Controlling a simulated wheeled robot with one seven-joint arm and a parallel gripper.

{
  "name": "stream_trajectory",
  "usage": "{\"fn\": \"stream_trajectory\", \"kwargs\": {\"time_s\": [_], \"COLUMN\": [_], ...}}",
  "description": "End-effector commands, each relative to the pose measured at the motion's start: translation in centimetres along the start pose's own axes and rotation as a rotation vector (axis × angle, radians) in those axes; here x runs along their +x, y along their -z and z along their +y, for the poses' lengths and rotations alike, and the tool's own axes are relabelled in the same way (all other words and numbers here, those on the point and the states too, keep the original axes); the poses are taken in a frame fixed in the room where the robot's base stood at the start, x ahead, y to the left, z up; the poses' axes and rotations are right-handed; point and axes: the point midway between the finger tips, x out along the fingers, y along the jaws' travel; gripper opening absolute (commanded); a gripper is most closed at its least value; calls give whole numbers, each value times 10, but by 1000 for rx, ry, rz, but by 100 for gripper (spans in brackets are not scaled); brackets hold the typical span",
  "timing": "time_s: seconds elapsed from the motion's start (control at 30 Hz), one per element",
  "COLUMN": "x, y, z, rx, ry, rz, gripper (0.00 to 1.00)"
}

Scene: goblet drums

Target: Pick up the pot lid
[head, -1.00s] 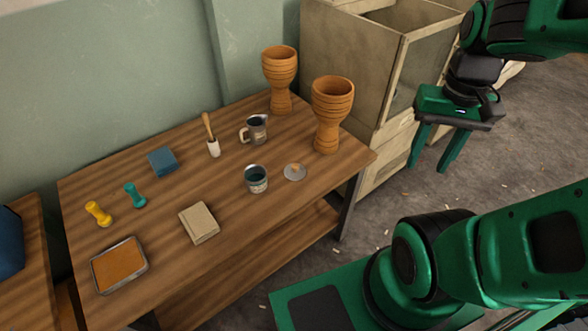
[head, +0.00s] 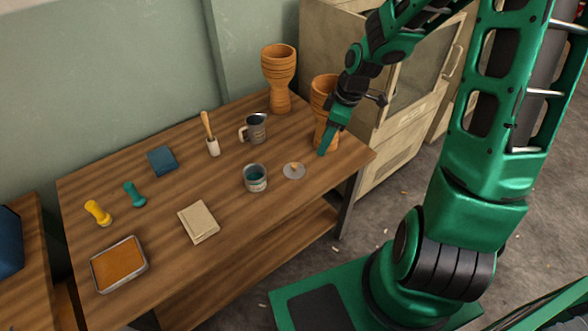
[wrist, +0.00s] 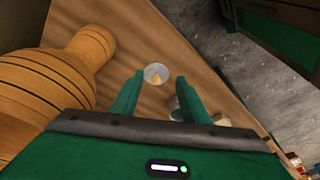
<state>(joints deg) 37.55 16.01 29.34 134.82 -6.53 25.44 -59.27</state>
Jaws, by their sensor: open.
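The pot lid (head: 293,171) is a small, light disc with a tan knob, lying flat on the wooden table (head: 160,255) near its right front edge. It also shows in the wrist view (wrist: 155,74), ahead of and between my fingers. My gripper (head: 322,153) is above the table's right end, up and to the right of the lid in the head view, in front of a goblet drum. In the wrist view my gripper (wrist: 157,98) has its two green fingers spread, with nothing between them. It is apart from the lid.
One goblet drum (head: 322,95) stands close by my gripper, partly hidden by it; another drum (head: 279,75) stands behind. A metal cup (head: 255,178) is just left of the lid. A handled mug (head: 256,129) stands farther back. A wooden cabinet (head: 395,150) is beyond the table's right end.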

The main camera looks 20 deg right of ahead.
Motion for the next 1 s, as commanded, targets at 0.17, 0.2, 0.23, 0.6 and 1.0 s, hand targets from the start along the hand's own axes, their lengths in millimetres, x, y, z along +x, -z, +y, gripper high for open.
{"fn": "stream_trajectory", "kwargs": {"time_s": [0.17, 0.2, 0.23, 0.6, 1.0], "x": [21, 24, 25, 65, 89], "y": [33, 37, 40, 49, 50], "z": [4, 5, 5, 4, 4], "rx": [-135, -151, -161, -179, -177], "ry": [21, 22, 23, 26, 24], "rz": [106, 120, 128, 143, 142], "gripper": [42, 42, 42, 42, 42]}}
